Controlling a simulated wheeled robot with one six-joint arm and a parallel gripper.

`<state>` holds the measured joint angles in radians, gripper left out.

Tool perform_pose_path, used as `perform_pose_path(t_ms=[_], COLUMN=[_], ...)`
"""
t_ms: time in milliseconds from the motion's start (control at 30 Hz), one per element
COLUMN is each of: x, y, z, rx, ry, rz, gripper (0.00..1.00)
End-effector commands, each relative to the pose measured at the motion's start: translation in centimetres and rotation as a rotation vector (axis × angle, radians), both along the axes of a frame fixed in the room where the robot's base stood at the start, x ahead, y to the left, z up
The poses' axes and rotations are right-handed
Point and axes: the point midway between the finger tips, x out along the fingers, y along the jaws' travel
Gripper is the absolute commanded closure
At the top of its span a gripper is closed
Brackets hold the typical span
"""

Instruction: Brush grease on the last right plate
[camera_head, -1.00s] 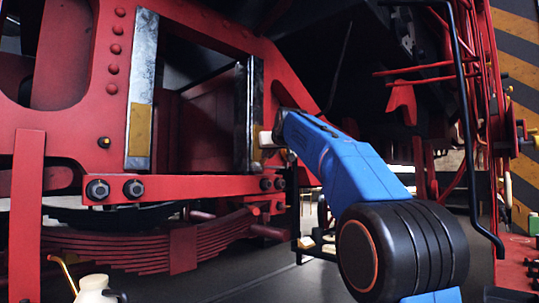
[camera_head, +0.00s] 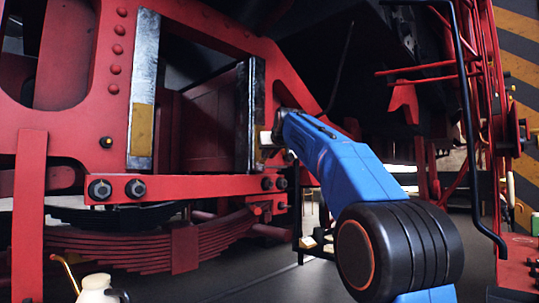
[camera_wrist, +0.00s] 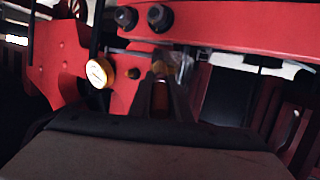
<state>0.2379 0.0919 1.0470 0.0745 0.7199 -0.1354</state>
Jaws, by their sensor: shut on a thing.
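The right plate (camera_head: 242,112) is an upright dark metal strip at the right side of the opening in the red frame. A yellow-brown patch shows at its lower right edge. The left plate (camera_head: 147,70) is bright metal above and yellow over its lower part. My gripper (camera_wrist: 161,92) is shut on a narrow reddish-brown handle, seemingly the brush (camera_wrist: 160,98). A blurred yellowish tip lies beyond the fingers, close to red metal; I cannot tell whether it touches. In the head view, my blue arm reaches beside the right plate and mostly hides the gripper.
A red bar with dark bolts (camera_head: 134,188) crosses below the plates, above a red leaf spring (camera_head: 120,248). A cream oil can (camera_head: 97,289) stands at the lower left. Black piping (camera_head: 470,150) rises at the right.

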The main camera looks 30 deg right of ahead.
Motion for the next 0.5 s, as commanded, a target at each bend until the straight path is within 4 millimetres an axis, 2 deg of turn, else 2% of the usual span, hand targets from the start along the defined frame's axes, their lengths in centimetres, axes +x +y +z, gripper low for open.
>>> perform_pose_path(t_ms=[267,500], x=[0.2,0.1], y=[0.1,0.0], z=[0.2,1.8], rx=[0.000,0.000], ry=[-0.001,-0.001], rz=[0.000,0.000], gripper=[1.00,1.00])
